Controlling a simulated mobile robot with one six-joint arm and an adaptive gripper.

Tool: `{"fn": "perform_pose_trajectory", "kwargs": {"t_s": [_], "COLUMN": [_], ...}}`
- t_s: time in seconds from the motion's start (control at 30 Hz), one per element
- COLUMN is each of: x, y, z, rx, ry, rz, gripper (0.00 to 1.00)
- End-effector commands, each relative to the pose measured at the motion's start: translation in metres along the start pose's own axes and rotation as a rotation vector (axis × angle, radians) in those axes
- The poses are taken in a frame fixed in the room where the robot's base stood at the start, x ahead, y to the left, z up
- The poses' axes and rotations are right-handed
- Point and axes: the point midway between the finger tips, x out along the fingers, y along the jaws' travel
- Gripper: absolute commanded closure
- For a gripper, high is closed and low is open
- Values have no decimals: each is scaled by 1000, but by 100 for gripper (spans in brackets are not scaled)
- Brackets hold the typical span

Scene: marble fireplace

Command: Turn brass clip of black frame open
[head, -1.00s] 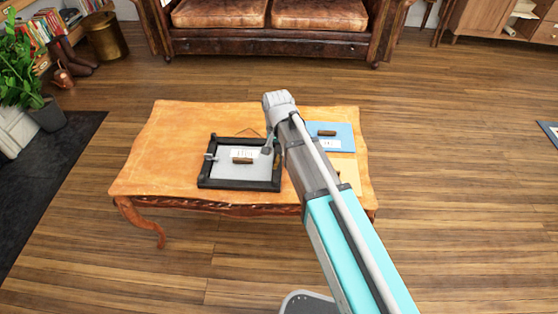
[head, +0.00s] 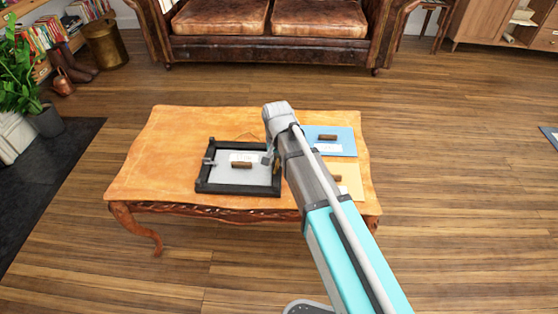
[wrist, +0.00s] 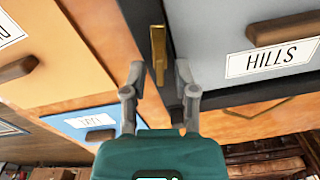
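The black frame (head: 238,190) lies flat on the wooden table, with a grey panel (head: 225,172) inside it. The panel bears a wooden handle (head: 241,165) and a label reading HILLS (wrist: 274,58). The brass clip (wrist: 158,50) sits on the dark frame side in the wrist view, its length along that side. My gripper (wrist: 159,70) is open, with one finger on each side of the clip's near end and visible gaps to both. In the head view my gripper (head: 271,160) is at the frame's right side, and my arm hides part of that area.
A blue panel (head: 343,136) and a yellow-orange panel (head: 352,178), each with a wooden handle, lie right of the frame, partly behind my arm. A grey clip (head: 209,161) is on the frame's left side. The table's left part (head: 155,160) is clear.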

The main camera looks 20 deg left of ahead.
Motion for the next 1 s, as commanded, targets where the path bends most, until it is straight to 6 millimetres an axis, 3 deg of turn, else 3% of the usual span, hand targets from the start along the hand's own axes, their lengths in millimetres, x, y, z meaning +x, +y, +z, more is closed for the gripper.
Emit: {"fn": "perform_pose_trajectory", "kwargs": {"t_s": [0.03,0.13,0.17,0.53,1.0], "x": [0,0,0,0,0], "y": [0,0,0,0,0], "z": [0,0,0,0,0], "rx": [0,0,0,-19,-241], "ry": [0,0,0,0,2], "rz": [0,0,0,0,2], "gripper": [80,98,100,100,100]}}
